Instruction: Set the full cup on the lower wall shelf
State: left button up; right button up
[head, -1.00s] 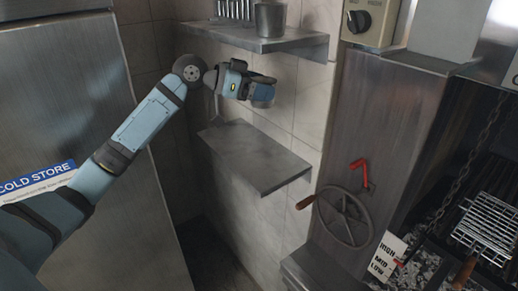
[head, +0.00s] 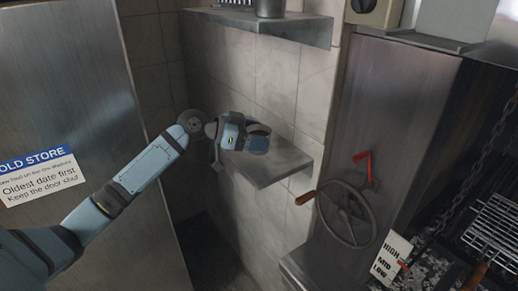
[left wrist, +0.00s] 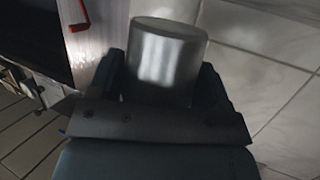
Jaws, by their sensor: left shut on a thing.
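My left gripper (head: 257,138) is at the lower wall shelf (head: 281,173), overlapping its back part in the head view. In the left wrist view the gripper (left wrist: 165,85) is shut on a plain grey cup (left wrist: 163,62), with a finger on each side. The cup's contents do not show. In the head view the cup is mostly hidden by the gripper, and I cannot tell whether it touches the shelf. The visible front of the lower shelf is bare. My right gripper is not in view.
An upper shelf (head: 290,29) with a metal container (head: 270,8) is above. A steel cabinet with a handwheel (head: 347,214) and red lever (head: 363,164) stands right of the shelf. The cold store door (head: 60,110) is at left. A grill grate (head: 492,232) is far right.

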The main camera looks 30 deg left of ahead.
pick_arm(q)
notch_tip(320, 180, down, 2)
jog(key=shift+f+b, duration=0.25)
jog(key=shift+b, duration=0.2)
jog(key=shift+w+d+f, duration=0.1)
jog(key=shift+w+f, duration=0.05)
jog(key=shift+f, duration=0.1)
jog(key=shift+w+d+r, duration=0.15)
jog(key=shift+d, duration=0.1)
jog(key=shift+a, duration=0.1)
jog(key=shift+s+a, duration=0.15)
jog(key=shift+s, duration=0.1)
jog(key=o, duration=0.8)
jog(key=shift+o, duration=1.1)
jog(key=shift+w, duration=0.1)
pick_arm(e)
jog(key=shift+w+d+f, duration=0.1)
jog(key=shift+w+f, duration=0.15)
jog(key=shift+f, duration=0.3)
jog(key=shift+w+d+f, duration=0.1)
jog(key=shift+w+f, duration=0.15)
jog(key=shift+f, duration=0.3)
pick_arm(q)
jog(key=shift+r, duration=0.1)
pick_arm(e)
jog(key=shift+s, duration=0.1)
